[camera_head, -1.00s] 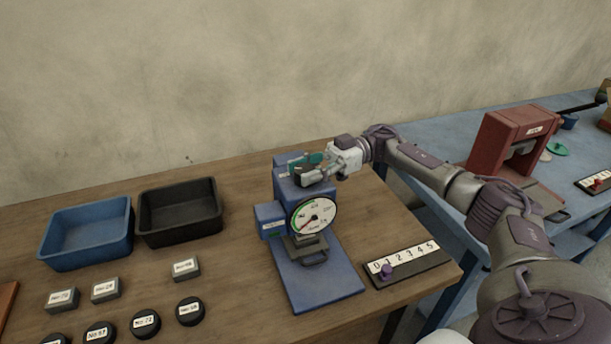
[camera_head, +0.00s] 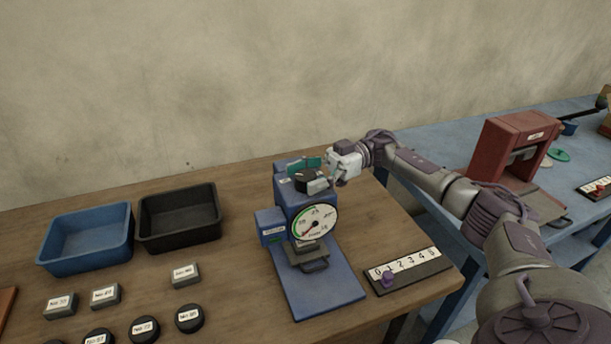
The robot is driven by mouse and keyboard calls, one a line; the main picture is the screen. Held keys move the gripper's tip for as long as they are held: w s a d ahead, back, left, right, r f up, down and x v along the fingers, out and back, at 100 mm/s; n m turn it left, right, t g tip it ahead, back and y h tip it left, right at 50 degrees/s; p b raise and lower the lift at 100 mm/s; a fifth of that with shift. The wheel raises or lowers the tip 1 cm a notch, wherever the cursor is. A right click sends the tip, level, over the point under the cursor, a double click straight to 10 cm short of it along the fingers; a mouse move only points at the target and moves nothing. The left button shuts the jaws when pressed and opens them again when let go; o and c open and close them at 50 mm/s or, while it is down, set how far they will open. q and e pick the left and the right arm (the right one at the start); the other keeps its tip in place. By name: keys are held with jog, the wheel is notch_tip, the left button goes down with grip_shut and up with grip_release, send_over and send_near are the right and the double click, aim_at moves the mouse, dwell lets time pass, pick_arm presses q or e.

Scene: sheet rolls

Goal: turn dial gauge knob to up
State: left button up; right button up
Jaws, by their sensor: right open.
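The dial gauge (camera_head: 315,222) is a round white face with a green arc and a red needle, on the front of a blue gauge stand (camera_head: 318,282). My left gripper is not in view.
A blue bin (camera_head: 88,265) and a black bin (camera_head: 180,239) stand at the left. Several labelled blocks and round pucks lie in front. A numbered strip (camera_head: 408,271) with a purple slider lies at the right. A red press (camera_head: 512,150) stands on the blue table.

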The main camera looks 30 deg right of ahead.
aim_at(315, 173)
jog(key=shift+d, duration=0.1)
jog(key=d, duration=0.7)
jog(key=shift+s+d, duration=0.1)
jog(key=shift+d, duration=0.05)
dwell(0.3)
